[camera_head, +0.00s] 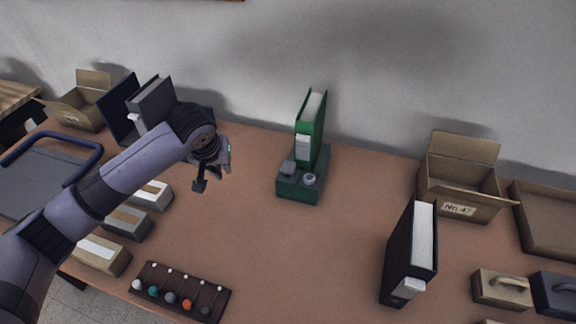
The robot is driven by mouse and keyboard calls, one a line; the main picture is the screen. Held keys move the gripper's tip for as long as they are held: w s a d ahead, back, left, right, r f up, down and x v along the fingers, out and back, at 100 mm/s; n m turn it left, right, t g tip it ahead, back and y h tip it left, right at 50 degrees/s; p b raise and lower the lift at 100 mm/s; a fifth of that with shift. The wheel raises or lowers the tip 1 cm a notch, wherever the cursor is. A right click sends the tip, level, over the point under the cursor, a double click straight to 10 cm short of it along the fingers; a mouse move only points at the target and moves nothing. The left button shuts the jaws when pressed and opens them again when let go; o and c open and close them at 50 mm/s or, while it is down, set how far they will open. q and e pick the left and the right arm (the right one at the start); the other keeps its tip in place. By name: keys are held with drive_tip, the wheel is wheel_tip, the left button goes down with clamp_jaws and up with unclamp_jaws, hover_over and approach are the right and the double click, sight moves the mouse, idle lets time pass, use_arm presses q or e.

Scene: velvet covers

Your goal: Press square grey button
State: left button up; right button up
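A green box (297,191) stands on the table near the wall, with two grey buttons on its top front. The left one (287,168) looks square, the right one (309,179) round. A green binder (311,130) with a white label stands upright just behind the buttons. My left gripper (214,177) hangs over the table to the left of the green box, apart from it. Its fingertips are spread with a gap and nothing between them. My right gripper is not in view.
A black binder (411,252) stands at front right, near an open cardboard box (459,187). A dark panel (181,291) with several coloured knobs lies at front left. Small boxes (126,223) sit under my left arm. The table's middle (300,250) is clear.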

use_arm(q)
drive_tip(key=d+m+t, duration=0.1)
drive_tip(key=d, duration=0.2)
drive_tip(key=d+f+m+t+h+b, duration=0.1)
drive_tip(key=d+t, duration=0.1)
drive_tip(key=d, duration=0.2)
drive_tip(key=d+f+m+t+h+b, duration=0.1)
drive_tip(key=d, duration=0.2)
drive_tip(key=shift+s+d+f+t, duration=0.2)
drive_tip(key=shift+s+d+t, duration=0.05)
drive_tip(key=shift+s+t, duration=0.15)
clamp_jaws()
drive_tip(key=s+d+r+m+t+h+b, duration=0.1)
drive_tip(key=s+d+r+t+b, duration=0.1)
drive_tip(key=r+t, duration=0.3)
drive_tip(key=shift+s+d+r+m, duration=0.4)
drive_tip(key=shift+s+d+r, duration=0.2)
drive_tip(key=shift+d, duration=0.1)
drive_tip(key=shift+w, duration=0.1)
drive_tip(key=p, duration=0.1)
hover_over(288, 171)
drive_tip(key=shift+w+f, duration=0.2)
drive_tip(key=shift+f, duration=1)
wheel_tip(288, 171, down, 3)
drive_tip(key=shift+r, duration=0.1)
drive_tip(key=shift+s+f, duration=0.1)
drive_tip(key=shift+f, duration=0.65)
